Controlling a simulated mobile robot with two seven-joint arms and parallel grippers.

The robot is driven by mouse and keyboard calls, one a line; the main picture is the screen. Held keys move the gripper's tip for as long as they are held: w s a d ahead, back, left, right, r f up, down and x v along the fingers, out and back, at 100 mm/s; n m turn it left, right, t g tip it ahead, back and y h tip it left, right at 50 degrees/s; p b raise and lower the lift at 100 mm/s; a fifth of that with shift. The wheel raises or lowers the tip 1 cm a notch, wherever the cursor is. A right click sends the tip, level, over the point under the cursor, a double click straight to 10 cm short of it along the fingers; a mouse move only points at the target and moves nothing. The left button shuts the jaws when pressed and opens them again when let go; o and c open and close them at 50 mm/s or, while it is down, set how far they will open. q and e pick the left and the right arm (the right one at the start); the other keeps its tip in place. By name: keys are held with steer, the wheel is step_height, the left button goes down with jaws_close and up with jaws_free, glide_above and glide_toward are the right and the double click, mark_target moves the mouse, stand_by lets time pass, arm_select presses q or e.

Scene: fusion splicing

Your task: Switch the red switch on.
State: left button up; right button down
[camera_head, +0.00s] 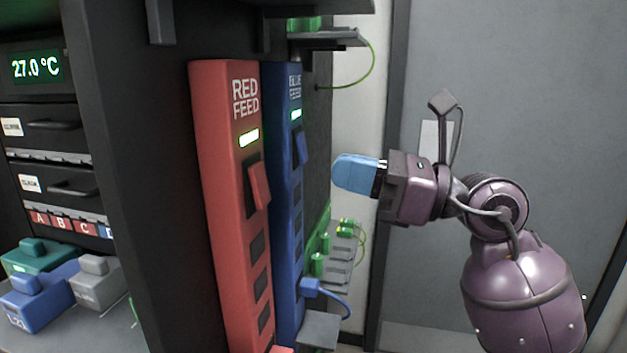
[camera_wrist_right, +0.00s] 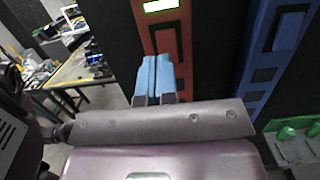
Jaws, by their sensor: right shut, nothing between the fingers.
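The red power strip (camera_head: 224,200), labelled RED FEED, stands upright on the dark rack. My right gripper (camera_head: 345,172) has blue fingertips, is shut and empty, and is in the air to the right of both strips. In the right wrist view the shut fingers (camera_wrist_right: 153,75) point toward the red strip (camera_wrist_right: 184,60) and overlap part of it, so contact cannot be told there. My left gripper is not in view.
The blue strip (camera_head: 281,230), with its own switch (camera_head: 301,146) and lit indicator, stands right beside the red one. A blue plug and cable (camera_head: 318,287) come out low on it. Green connectors (camera_head: 345,228) are behind. Free air lies between strips and gripper.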

steer(key=d, duration=0.1)
steer(key=s+d, duration=0.1)
steer(key=d, duration=0.2)
steer(key=shift+s+d+r, duration=0.25)
steer(key=shift+r, duration=0.15)
